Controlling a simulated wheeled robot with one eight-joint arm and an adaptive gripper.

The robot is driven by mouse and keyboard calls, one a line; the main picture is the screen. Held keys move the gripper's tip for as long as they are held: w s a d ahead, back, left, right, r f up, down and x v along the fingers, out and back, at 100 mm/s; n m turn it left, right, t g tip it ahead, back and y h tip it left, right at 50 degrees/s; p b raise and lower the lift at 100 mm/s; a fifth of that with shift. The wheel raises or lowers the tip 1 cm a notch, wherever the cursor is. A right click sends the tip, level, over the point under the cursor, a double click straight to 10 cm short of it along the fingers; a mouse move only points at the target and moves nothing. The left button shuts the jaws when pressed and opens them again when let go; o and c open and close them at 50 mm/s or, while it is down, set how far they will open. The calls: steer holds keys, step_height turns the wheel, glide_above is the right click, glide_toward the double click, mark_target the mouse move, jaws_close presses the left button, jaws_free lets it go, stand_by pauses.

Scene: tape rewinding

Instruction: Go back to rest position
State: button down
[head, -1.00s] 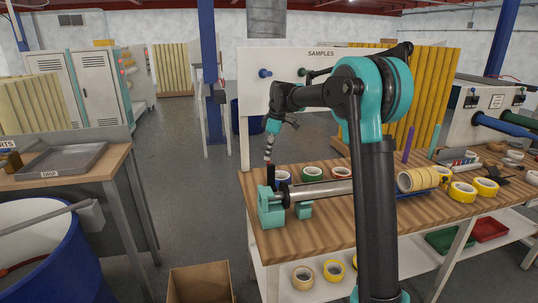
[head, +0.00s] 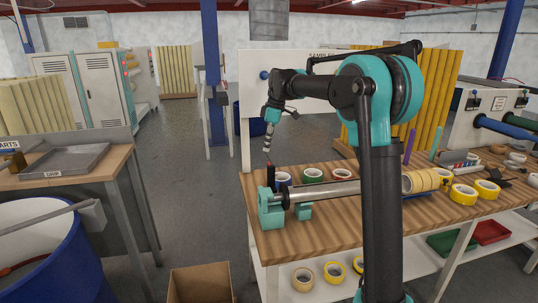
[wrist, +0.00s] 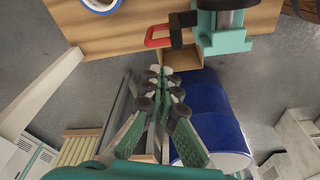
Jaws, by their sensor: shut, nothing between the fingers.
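My gripper (head: 267,153) hangs at the end of my black and teal arm, above the left end of the wooden workbench (head: 330,232). Its fingers are closed together and empty, pointing down; the closed fingers also show in the wrist view (wrist: 162,92). Below it stands the tape winder, with a teal base block (head: 270,212) and a grey shaft (head: 325,192). The gripper is apart from the winder. In the wrist view the winder's teal block (wrist: 222,42) and a red handle (wrist: 156,36) show near the top.
Several tape rolls lie on the bench, including a green-cored one (head: 313,176) and yellow ones (head: 463,194). A samples board (head: 262,100) stands behind. On the floor are a cardboard box (head: 200,285) and a blue barrel (head: 40,250).

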step_height(320, 180, up, 8)
steer(key=w+f, duration=0.1)
steer(key=w, duration=0.1)
steer(key=s+d+f+m, duration=0.2)
steer(key=s+d+f, duration=0.2)
steer(key=d, duration=0.1)
steer(key=s+d+f+m+t, duration=0.1)
steer(key=s+d+f+m, duration=0.2)
steer(key=s+d+f, duration=0.1)
steer(key=s+d+f+m+t, duration=0.1)
steer(key=s+d+f+m, duration=0.2)
steer(key=s+d+f, duration=0.2)
steer(key=shift+s+d+f+h, duration=0.1)
steer(key=shift+s+d+h, duration=0.05)
steer(key=shift+d+h, duration=0.25)
steer(key=s+d+f+m+t, duration=0.1)
steer(key=s+d+f+m, duration=0.3)
steer(key=s+f, duration=0.4)
steer(key=s+d+f+m+t+h, duration=0.1)
steer(key=s+d+f+m, duration=0.3)
steer(key=s+f, duration=0.5)
steer(key=s+d, duration=0.1)
steer(key=s, duration=0.5)
steer(key=shift+d+f+m, duration=0.15)
steer(key=shift+f+m, duration=0.1)
steer(key=shift+m, duration=0.05)
steer(key=c, duration=2.3)
jaws_free()
